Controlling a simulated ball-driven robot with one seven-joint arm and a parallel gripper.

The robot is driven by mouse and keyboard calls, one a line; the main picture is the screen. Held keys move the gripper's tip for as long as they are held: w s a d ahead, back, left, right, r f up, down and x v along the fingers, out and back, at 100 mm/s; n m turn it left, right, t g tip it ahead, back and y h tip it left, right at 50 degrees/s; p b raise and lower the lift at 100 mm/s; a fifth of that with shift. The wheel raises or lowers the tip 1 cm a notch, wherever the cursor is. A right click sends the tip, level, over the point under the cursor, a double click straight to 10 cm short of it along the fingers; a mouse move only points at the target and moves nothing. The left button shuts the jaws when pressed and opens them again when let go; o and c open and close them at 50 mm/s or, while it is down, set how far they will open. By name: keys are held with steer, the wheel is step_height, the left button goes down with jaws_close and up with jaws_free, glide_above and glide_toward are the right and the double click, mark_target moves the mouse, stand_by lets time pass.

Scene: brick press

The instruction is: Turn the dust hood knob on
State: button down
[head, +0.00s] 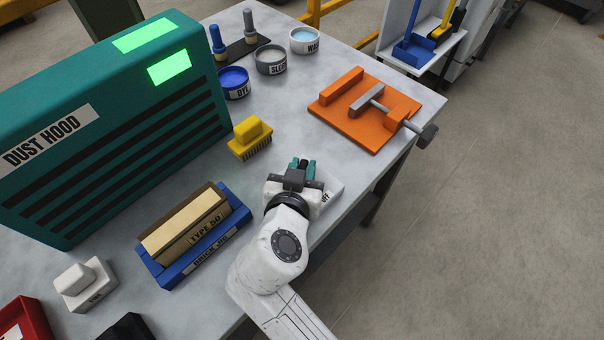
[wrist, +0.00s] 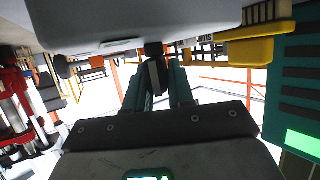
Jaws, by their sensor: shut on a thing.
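The teal dust hood (head: 60,165) stands at the left of the head view. Two bright green panels (head: 170,68) are lit on its top and front. A white control box (head: 332,190) sits near the bench's right edge, with a label ending in "ff" partly hidden behind my arm. In the wrist view the white box (wrist: 130,22) fills the top. My gripper (head: 303,165) is beside the box, its teal fingers shut on a dark knob (wrist: 154,72) that projects from it. The knob's pointing direction cannot be read clearly.
A yellow brush (head: 250,138) lies left of my gripper. A blue brick jig (head: 208,257) with a tan mould is nearer. An orange clamp plate (head: 350,125) lies at the right, and several pots, including a blue one (head: 234,84), stand behind.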

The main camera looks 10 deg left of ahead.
steer(key=shift+f+m+h, duration=0.1)
steer(key=shift+m+h, duration=0.2)
steer(key=c, duration=1.1)
jaws_free()
steer(key=shift+o, duration=0.2)
steer(key=shift+s, duration=0.15)
steer(key=b+v, duration=0.1)
steer(key=v, duration=0.9)
steer(key=shift+s+r, duration=0.2)
steer(key=shift+r, duration=0.1)
steer(key=shift+a, duration=0.1)
